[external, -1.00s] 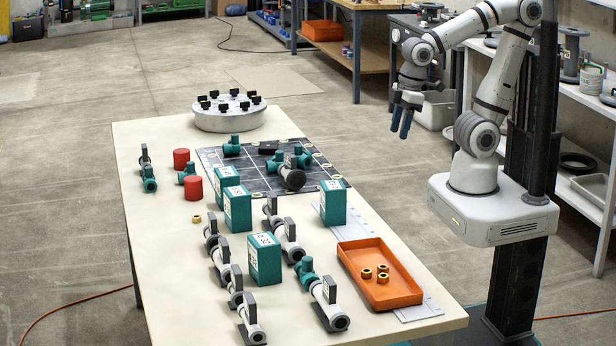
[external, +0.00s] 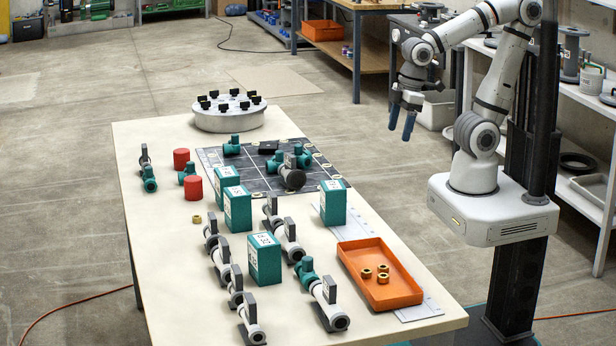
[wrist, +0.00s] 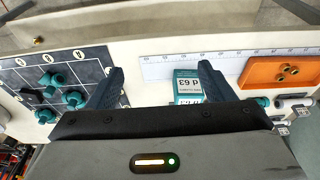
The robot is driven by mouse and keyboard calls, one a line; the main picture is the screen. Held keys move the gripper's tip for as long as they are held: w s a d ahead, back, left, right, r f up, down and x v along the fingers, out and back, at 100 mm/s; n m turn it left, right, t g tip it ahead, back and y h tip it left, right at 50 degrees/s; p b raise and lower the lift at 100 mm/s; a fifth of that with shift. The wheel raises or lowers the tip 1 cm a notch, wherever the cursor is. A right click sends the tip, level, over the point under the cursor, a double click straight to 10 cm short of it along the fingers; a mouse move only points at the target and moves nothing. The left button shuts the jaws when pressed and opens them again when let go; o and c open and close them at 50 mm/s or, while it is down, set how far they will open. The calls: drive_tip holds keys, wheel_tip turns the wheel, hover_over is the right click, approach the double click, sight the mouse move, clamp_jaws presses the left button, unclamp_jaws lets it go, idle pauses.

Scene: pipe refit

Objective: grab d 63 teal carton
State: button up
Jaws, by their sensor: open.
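My gripper (external: 401,130) is open and empty, held in the air to the right of the table's far half. In the wrist view its two blue fingers (wrist: 160,75) are spread apart. A teal carton with a white label reading d 63 (wrist: 187,85) shows just left of the right finger, beside the ruler strip. It appears to be the upright teal carton (external: 333,208) by the strip in the external view. My gripper is well above and apart from it. A second label below it is partly hidden by my gripper's body.
Other teal cartons stand mid-table, including a front one (external: 265,259). An orange tray (external: 402,296) holds brass nuts. Grey valves line the front and left. A dark gridded mat (external: 222,159) carries teal fittings. Red cylinders (external: 193,188) and a round flange (external: 228,121) stand farther off.

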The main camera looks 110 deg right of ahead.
drive_tip(key=shift+o, duration=1.3)
drive_tip(key=shift+w, duration=0.1)
drive_tip(key=m+g+p, duration=0.1)
drive_tip(key=g+p, duration=0.1)
drive_tip(key=g, duration=0.1)
approach(333, 199)
drive_tip(key=s+d+f, duration=0.3)
drive_tip(key=shift+d+f, duration=0.2)
drive_tip(key=shift+w+a+f, duration=0.1)
drive_tip(key=shift+w+f, duration=0.05)
drive_tip(key=shift+f, duration=0.05)
drive_tip(key=shift+w+f+p, duration=0.1)
drive_tip(key=shift+w+f, duration=0.1)
drive_tip(key=shift+f, duration=1.1)
drive_tip(key=shift+w+f+p, duration=0.15)
drive_tip(key=shift+w+f, duration=0.05)
drive_tip(key=shift+f, duration=1.05)
drive_tip(key=shift+w+f+p, duration=0.1)
drive_tip(key=shift+w+f, duration=0.1)
drive_tip(key=shift+f, duration=1.1)
drive_tip(key=shift+c, duration=0.6)
drive_tip(key=c, duration=1.1)
